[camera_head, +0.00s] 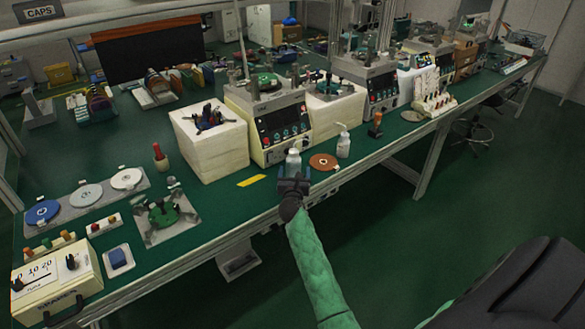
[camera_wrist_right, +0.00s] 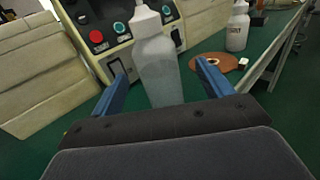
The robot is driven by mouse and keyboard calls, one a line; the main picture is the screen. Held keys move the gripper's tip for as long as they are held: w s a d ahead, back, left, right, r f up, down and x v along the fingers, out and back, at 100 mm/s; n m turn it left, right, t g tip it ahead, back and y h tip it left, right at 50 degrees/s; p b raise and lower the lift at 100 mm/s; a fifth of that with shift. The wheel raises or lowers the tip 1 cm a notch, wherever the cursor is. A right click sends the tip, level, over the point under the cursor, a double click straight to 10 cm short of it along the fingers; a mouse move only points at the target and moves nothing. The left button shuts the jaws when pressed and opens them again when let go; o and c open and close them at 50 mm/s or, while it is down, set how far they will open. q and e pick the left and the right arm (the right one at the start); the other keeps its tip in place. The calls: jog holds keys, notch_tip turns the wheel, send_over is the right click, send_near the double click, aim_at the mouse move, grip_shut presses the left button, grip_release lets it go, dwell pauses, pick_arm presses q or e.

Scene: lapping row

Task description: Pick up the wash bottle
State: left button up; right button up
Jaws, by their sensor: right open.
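A translucent white bottle with a white cap and nozzle (camera_wrist_right: 155,68) stands upright on the green bench; in the head view the same bottle (camera_head: 293,159) shows just beyond my right gripper (camera_head: 293,181), which hides its lower part. In the right wrist view the bottle appears between the two blue fingers of my right gripper (camera_wrist_right: 160,74). The fingers are open, with a visible gap on each side of it. A second white bottle (camera_head: 343,145) with a nozzle and a label stands to the right. My left gripper is not in view.
A brown disc (camera_head: 323,162) lies between the two bottles. A cream machine with a control panel (camera_head: 278,128) stands close behind the nearer bottle. A pale block (camera_head: 210,145) is to its left. A yellow strip (camera_head: 251,181) lies near the bench's front edge.

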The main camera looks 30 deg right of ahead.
jog(key=shift+x, duration=1.25)
jog(key=shift+p+x, duration=0.75)
jog(key=shift+x, duration=1.55)
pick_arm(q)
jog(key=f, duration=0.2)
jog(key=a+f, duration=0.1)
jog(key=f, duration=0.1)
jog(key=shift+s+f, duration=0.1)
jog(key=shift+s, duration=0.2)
pick_arm(e)
jog(key=shift+w+a+f, duration=0.1)
jog(key=shift+a+f, duration=0.05)
jog(key=shift+a, duration=0.05)
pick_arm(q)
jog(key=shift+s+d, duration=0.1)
pick_arm(e)
jog(key=c, duration=1.3)
